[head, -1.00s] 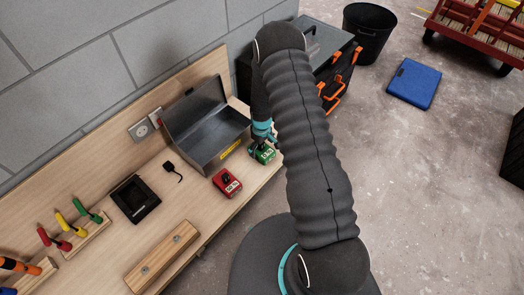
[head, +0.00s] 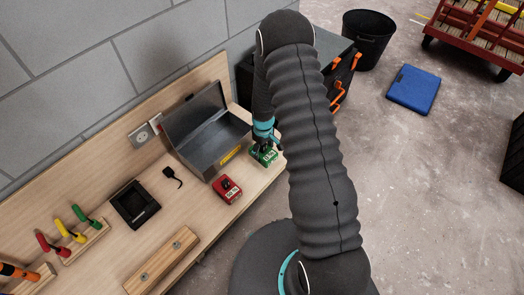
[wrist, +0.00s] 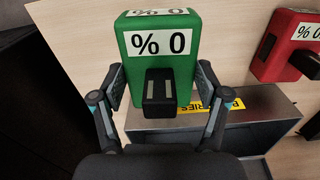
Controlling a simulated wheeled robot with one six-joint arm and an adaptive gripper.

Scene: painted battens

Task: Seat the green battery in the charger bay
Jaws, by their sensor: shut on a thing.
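The green battery (head: 264,153) is at the right end of the wooden bench, beside the open grey metal box. My gripper (wrist: 160,88) is shut on it. In the wrist view the green battery (wrist: 160,40) stands between the two fingers, with its white "% 0" label and black terminal block facing the camera. Whether it touches the bench is hard to tell. The black charger (head: 135,203), with a recessed bay, lies on the bench to the left, well apart from the gripper. The bay looks empty.
A red battery (head: 227,189) stands between the green one and the charger. The metal box (head: 203,128) has a yellow label. A black plug (head: 172,177), a wooden block (head: 162,262) and a rack of coloured-handled tools (head: 82,243) are on the bench. The wall runs behind.

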